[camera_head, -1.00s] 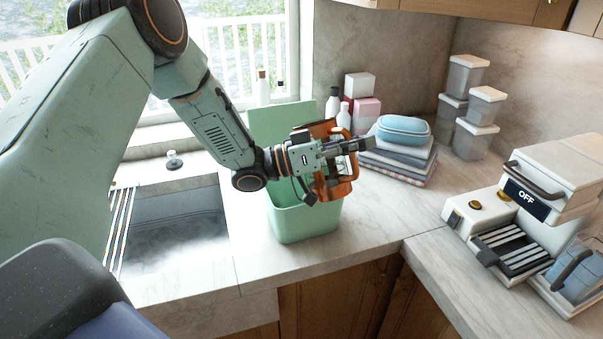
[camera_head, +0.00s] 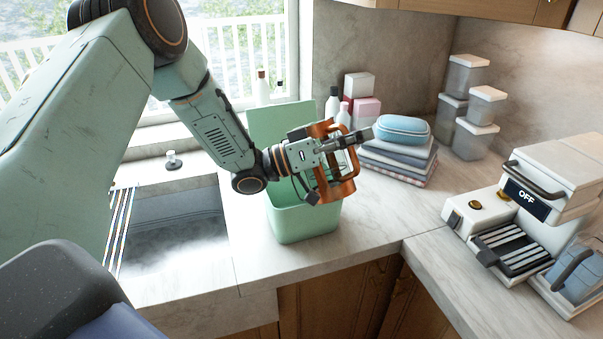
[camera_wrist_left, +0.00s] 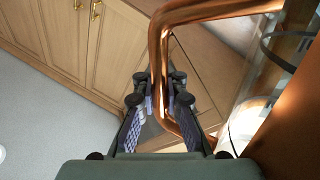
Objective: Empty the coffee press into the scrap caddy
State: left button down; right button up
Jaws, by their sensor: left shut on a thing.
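The coffee press (camera_head: 319,184) has a copper-coloured frame and handle with glass inside. My left gripper (camera_head: 345,142) is shut on its handle and holds it above the green scrap caddy (camera_head: 305,222). The press looks tilted over the caddy's opening. In the left wrist view the copper handle (camera_wrist_left: 158,70) runs between the fingers (camera_wrist_left: 160,105), with the glass body (camera_wrist_left: 262,90) at the right. The caddy's lid (camera_head: 282,121) stands open behind. The gripper and press hide most of the caddy's inside, and I cannot see what is in it. My right gripper is not in view.
A sink (camera_head: 175,225) lies left of the caddy. Bottles and boxes (camera_head: 367,112) stand behind, with folded cloths and a blue case (camera_head: 403,130) to the right. Clear containers (camera_head: 467,75) stand at the back. A white press appliance (camera_head: 530,200) is at the right.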

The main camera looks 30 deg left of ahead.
pick_arm(q)
jog(key=shift+r, duration=0.1)
jog(key=shift+a+r+n+t, duration=0.4)
jog(key=shift+n+t, duration=0.2)
jog(key=shift+n, duration=0.4)
jog(key=shift+w, duration=0.1)
jog(key=shift+b, duration=0.3)
jog(key=shift+w+a+r+n+t+b, duration=0.15)
jog(key=shift+a+n+t+b, duration=0.3)
jog(key=shift+n+t, duration=0.4)
jog(key=shift+n, duration=0.25)
